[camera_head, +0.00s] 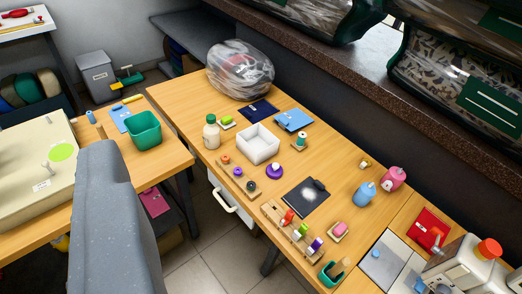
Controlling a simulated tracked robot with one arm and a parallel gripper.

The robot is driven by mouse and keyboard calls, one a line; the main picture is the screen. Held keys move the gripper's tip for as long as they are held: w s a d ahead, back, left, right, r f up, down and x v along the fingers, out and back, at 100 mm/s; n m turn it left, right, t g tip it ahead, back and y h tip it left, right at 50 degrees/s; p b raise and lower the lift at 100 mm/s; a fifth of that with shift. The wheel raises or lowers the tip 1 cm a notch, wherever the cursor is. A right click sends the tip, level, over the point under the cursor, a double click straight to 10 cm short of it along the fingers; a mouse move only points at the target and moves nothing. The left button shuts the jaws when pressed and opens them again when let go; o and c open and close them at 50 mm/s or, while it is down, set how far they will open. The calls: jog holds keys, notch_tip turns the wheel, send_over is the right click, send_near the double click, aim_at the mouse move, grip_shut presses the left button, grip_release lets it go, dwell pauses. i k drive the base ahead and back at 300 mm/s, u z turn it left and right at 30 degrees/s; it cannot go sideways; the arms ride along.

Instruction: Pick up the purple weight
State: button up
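A small purple piece (238,171) stands near the front edge of the wooden table, in a row between a small orange piece (226,159) and a small dark piece (251,186); it looks like a small knobbed weight. A larger purple round object (275,170) with a white top sits to its right, below the white box. Which of the two is the weight is hard to tell at this size. My gripper is not in view; only a grey part of my arm rises at the lower left, apart from these things.
A white open box (258,144), a bottle (211,132) and a dark pad (306,196) stand close by. A wooden rack (290,231) holds coloured pieces. A clear bagged bundle (240,70) sits at the back. A dark ledge (310,57) runs behind the table.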

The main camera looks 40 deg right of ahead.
aim_at(273, 171)
jog(key=u, duration=0.05)
jog(key=i, duration=1.3)
jog(key=z, duration=0.9)
